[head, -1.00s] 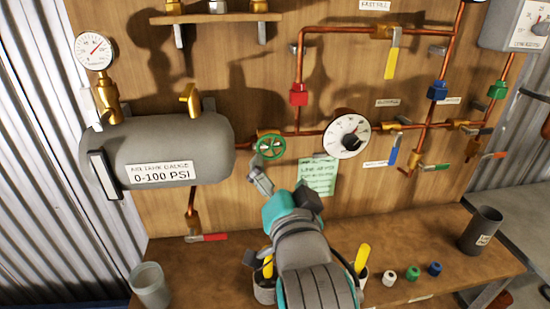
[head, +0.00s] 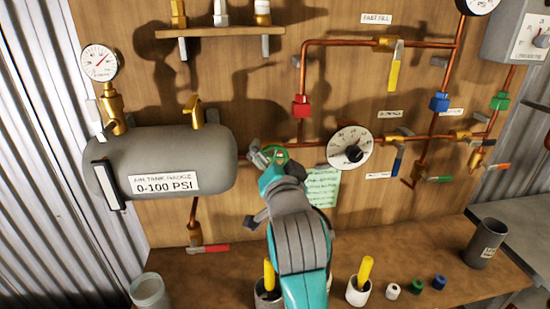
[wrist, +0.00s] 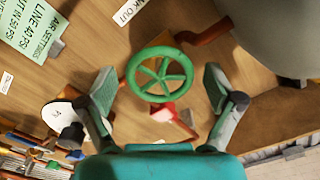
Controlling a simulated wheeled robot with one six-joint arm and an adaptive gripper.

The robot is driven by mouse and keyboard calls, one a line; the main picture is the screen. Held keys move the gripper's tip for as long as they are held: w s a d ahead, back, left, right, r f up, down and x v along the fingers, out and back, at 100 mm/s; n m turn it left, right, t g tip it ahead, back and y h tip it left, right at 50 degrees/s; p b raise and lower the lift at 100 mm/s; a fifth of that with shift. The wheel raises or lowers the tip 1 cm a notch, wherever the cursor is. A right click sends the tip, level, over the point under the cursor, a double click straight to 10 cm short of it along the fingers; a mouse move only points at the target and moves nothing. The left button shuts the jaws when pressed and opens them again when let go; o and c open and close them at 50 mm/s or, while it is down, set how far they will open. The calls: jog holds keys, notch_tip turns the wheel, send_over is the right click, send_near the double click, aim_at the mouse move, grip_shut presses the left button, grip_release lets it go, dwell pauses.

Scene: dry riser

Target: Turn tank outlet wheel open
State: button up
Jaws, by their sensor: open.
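The tank outlet wheel is a green spoked handwheel (wrist: 160,74) on the copper pipe right of the grey air tank (head: 160,150). In the head view the wheel (head: 279,152) is mostly hidden behind my gripper (head: 266,155). In the wrist view my gripper (wrist: 160,98) is open, with one pad on each side of the wheel. Gaps show between both pads and the rim, and the jaws look empty. I cannot tell exactly how far the wheel lies in front of the fingertips.
A white dial (head: 349,147) sits right of the wheel, and a green note (head: 322,188) hangs below it. A red-handled valve (head: 208,248) hangs under the tank. Cups with yellow-handled tools (head: 364,270) and a dark cup (head: 486,243) stand on the bench.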

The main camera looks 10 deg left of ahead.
jog(key=c, duration=1.1)
jog(key=shift+n, duration=0.8)
jog(key=o, duration=1.1)
jog(key=v, duration=1.2)
